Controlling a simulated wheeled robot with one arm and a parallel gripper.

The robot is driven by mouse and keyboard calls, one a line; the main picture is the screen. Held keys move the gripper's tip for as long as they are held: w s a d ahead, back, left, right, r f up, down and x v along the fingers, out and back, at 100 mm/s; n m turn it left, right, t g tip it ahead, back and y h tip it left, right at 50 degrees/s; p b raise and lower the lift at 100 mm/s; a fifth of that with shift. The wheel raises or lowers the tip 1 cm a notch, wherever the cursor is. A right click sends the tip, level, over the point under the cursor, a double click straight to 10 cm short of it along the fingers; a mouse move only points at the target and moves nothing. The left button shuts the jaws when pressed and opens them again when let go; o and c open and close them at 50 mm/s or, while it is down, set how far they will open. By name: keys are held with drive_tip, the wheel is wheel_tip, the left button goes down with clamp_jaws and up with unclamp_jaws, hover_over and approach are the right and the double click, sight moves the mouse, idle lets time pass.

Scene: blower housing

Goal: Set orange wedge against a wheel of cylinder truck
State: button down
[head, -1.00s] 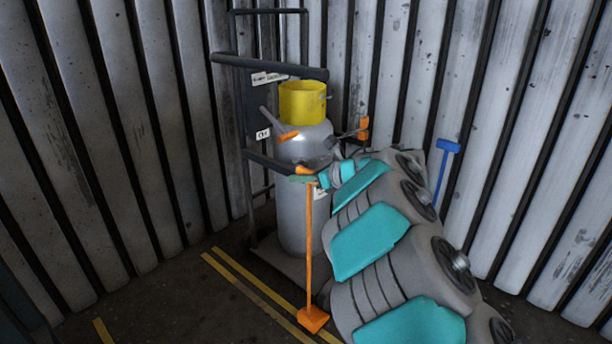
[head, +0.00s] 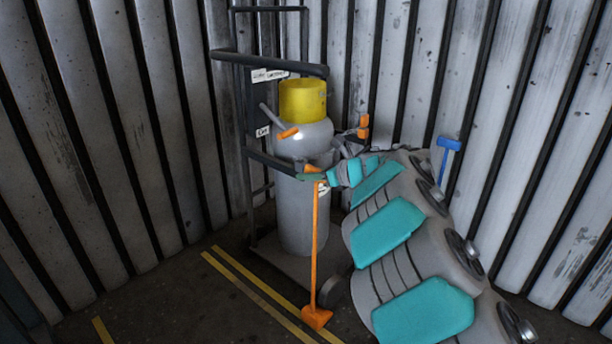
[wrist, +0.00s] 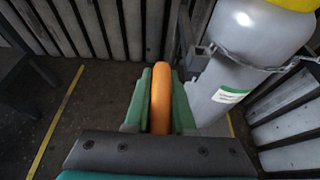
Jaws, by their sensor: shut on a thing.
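The orange wedge (head: 316,318) sits at the foot of a long upright orange handle, low over the floor near the yellow lines. I cannot tell if it touches the floor. My gripper (head: 318,176) is shut on the top of the handle; in the wrist view the green fingers (wrist: 160,100) clasp the orange grip. The cylinder truck (head: 240,110) has a dark frame and bears a grey cylinder (head: 302,220) with a yellow top. One dark truck wheel (head: 335,292) shows just right of the wedge, partly behind my arm. Contact between wedge and wheel cannot be made out.
Corrugated metal walls (head: 110,120) close in behind and on both sides. A blue-handled tool (head: 448,146) stands at the right wall. Yellow lines (head: 245,290) cross the dark floor; floor left of the truck is clear.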

drive_tip(key=shift+w, duration=0.1)
idle(0.3)
drive_tip(key=c, duration=0.7)
unclamp_jaws()
